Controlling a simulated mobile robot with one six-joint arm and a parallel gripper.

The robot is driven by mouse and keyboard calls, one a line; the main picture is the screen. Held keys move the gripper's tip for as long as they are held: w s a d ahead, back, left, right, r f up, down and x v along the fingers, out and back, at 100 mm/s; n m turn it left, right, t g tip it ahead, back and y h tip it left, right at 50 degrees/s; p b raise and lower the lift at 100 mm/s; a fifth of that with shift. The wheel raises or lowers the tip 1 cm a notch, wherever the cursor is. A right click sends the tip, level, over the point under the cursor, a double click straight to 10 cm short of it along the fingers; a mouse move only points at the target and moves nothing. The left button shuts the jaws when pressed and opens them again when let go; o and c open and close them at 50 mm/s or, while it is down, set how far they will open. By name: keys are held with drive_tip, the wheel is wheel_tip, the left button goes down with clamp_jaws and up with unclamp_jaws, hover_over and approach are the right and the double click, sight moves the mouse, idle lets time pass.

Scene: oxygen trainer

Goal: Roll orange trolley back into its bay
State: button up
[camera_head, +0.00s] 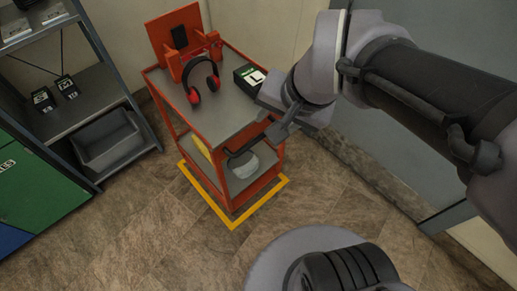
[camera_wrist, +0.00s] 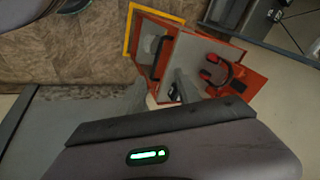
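The orange trolley (camera_head: 222,112) stands against the wall in the head view, with a grey top, a lower shelf and an orange back panel. A yellow floor outline (camera_head: 233,224) marks the bay, and its front and right strips show around the trolley's foot. The trolley's lower frame appears inside these strips; the rear of the outline is hidden. My gripper (camera_head: 243,152) is at the trolley's near right side, just below the top's edge. I cannot tell whether it touches the trolley.
Red-and-black headphones (camera_head: 201,80) and a black box (camera_head: 249,76) rest on the trolley's top. A metal shelf unit (camera_head: 88,102) with a grey bin (camera_head: 107,140) stands at left. A grey panel (camera_head: 400,150) is at right. The brown floor (camera_head: 130,235) in front is clear.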

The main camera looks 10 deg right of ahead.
drive_tip(key=w+f+m+g+p, duration=0.1)
drive_tip(key=w+f+m, duration=0.1)
drive_tip(key=w, duration=0.5)
drive_tip(key=m+g+p, duration=0.2)
drive_tip(key=m, duration=0.2)
hover_over(259, 137)
drive_tip(key=s+d, duration=0.2)
drive_tip(key=s, duration=0.1)
drive_tip(key=s+d+f+x, duration=0.1)
drive_tip(key=s+d+x, duration=0.15)
drive_tip(key=x, duration=1.35)
drive_tip(key=shift+h, duration=0.3)
drive_tip(key=f+b, duration=0.2)
drive_tip(key=f, duration=0.3)
drive_tip(key=w+a+f+b, duration=0.1)
drive_tip(key=f+b, duration=0.1)
drive_tip(key=f, duration=0.3)
drive_tip(key=w+a+f+b, duration=0.1)
drive_tip(key=f+b, duration=0.1)
drive_tip(key=f, duration=0.4)
drive_tip(key=shift+w+a, duration=0.1)
drive_tip(key=shift+w, duration=0.05)
clamp_jaws()
